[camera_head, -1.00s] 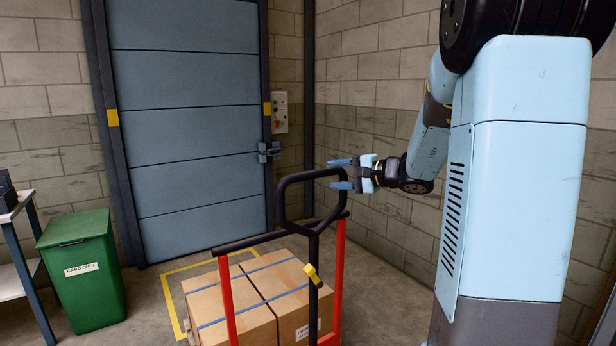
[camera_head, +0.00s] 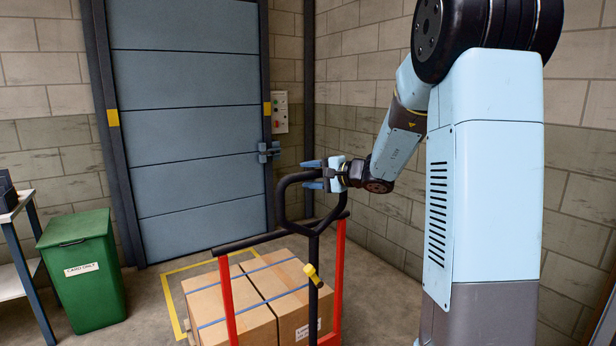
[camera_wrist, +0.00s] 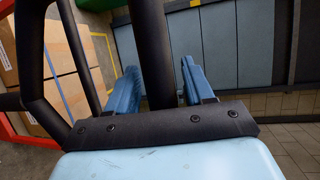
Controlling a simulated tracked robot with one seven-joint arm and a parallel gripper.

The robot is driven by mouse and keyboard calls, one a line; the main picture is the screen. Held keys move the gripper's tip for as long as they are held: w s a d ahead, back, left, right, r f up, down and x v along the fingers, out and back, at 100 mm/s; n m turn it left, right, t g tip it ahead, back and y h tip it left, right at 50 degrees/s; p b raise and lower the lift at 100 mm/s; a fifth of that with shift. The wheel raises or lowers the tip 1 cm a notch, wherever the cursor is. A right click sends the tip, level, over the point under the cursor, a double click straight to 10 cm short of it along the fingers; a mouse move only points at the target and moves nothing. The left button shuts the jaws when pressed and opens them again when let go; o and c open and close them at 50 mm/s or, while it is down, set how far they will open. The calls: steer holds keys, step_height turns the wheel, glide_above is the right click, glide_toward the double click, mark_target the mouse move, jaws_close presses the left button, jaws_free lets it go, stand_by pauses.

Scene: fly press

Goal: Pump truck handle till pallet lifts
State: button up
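The truck handle (camera_head: 281,200) is a black loop on an upright black stem with a yellow piece, in front of a red frame. My gripper (camera_head: 313,174) is at the top right of the loop, its blue fingers apart and pointing left. In the wrist view my gripper (camera_wrist: 160,78) has a black bar of the handle (camera_wrist: 150,45) between its two fingers. The fingers do not look closed on it; whether either touches it I cannot tell. Cardboard boxes (camera_head: 235,305) with blue straps stand behind the red frame (camera_head: 228,300).
A green bin (camera_head: 82,275) and a table (camera_head: 12,215) stand at the left. A blue shutter door (camera_head: 190,120) and block walls close off the back and right. Yellow floor lines (camera_head: 172,300) surround the boxes.

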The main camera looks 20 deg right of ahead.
steer(key=shift+f, duration=0.1)
jaws_close()
